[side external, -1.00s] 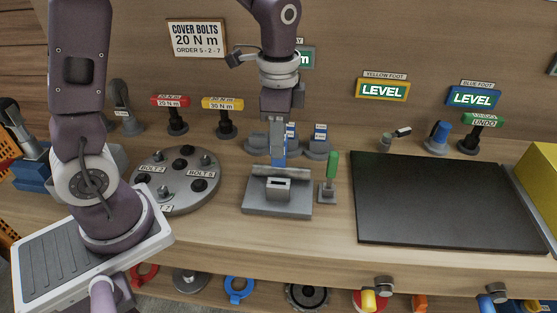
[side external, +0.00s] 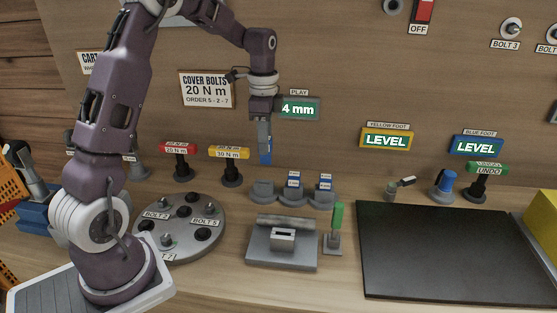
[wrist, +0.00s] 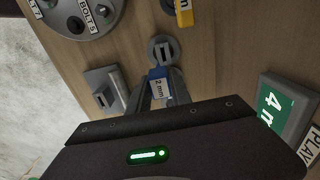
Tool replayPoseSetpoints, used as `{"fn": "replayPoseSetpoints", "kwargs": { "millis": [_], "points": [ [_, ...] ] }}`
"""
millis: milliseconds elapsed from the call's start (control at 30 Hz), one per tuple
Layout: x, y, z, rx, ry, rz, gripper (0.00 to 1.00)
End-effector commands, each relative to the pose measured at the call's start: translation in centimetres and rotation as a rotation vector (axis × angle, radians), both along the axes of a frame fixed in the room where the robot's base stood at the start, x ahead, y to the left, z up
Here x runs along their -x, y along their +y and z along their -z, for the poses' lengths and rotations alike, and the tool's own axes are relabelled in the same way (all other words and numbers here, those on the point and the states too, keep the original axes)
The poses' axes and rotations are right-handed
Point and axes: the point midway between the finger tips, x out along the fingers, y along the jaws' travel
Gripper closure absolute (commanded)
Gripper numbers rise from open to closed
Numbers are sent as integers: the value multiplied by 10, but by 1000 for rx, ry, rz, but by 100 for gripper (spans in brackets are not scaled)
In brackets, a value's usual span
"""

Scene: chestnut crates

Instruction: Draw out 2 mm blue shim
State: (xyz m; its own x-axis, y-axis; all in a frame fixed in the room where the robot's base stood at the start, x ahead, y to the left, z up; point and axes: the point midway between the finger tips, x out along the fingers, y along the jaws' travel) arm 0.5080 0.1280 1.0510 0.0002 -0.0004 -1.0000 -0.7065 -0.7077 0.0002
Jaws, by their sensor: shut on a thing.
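My gripper (side external: 265,140) is shut on a blue shim (side external: 266,156) and holds it upright in the air. In the wrist view the shim (wrist: 158,86) bears a white label reading 2 mm, between my gripper's fingertips (wrist: 157,98). Below it, the left round grey stand (side external: 263,191) is empty. Its bare slot also shows in the wrist view, where the stand (wrist: 163,48) is just beyond the shim.
Two grey stands (side external: 294,200) (side external: 324,200) to the right hold blue labelled shims. A grey slotted block (side external: 283,252) and a green-handled tool (side external: 337,218) stand in front. A bolt plate (side external: 180,225) is left, a black mat (side external: 450,250) right.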

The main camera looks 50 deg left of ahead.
Motion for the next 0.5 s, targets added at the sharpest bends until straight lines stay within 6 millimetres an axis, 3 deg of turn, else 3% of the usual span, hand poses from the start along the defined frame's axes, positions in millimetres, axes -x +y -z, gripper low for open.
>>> {"fn": "replayPoseSetpoints", "kwargs": {
  "millis": [133, 500],
  "points": [
    [-1, 15, 1, 0, 0, 0, 100],
    [-1, 14, 8, 1, 1, 1, 100]
  ]
}}
